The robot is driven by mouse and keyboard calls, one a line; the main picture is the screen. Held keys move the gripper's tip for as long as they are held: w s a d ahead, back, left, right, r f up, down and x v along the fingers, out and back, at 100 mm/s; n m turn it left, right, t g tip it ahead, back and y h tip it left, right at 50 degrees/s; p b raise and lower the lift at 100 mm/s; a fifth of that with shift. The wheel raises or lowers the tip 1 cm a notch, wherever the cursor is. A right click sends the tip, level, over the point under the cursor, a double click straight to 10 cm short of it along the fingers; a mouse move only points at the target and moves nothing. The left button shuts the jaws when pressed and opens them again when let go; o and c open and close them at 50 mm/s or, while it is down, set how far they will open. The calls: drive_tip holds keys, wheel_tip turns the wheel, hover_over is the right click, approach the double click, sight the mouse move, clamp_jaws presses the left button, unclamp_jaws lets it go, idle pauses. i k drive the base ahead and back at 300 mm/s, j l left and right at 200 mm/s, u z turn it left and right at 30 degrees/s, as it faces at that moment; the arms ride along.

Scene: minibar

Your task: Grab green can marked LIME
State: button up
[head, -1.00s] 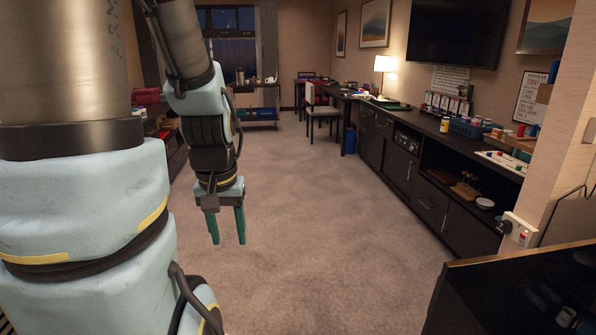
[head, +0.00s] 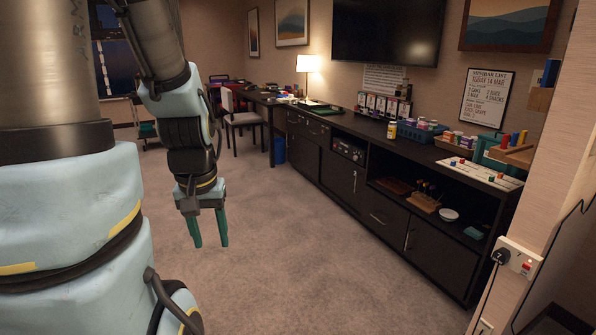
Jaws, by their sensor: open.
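My gripper (head: 209,230) hangs over the carpet at left centre, its two green fingers pointing down and apart, with nothing between them. I cannot pick out a green can marked LIME in this view. Several small cans or bottles stand in a blue crate (head: 418,133) on the long dark sideboard (head: 345,122) along the right wall, too small to read. My gripper is well short of the sideboard and apart from it.
A teal box (head: 493,152) and a white board (head: 479,173) with small coloured pieces are at the sideboard's near end. A wall corner with a socket (head: 518,259) juts out at right. A chair (head: 240,118) stands at the back. The carpet (head: 285,255) is clear.

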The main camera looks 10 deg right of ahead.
sight(433, 124)
drive_tip(key=i+l+z, duration=0.2)
drive_tip(key=i+z, duration=0.25)
drive_tip(key=i, duration=0.6)
drive_tip(key=i+j+z, duration=0.2)
drive_tip(key=i+z, duration=0.3)
drive_tip(key=i, duration=0.55)
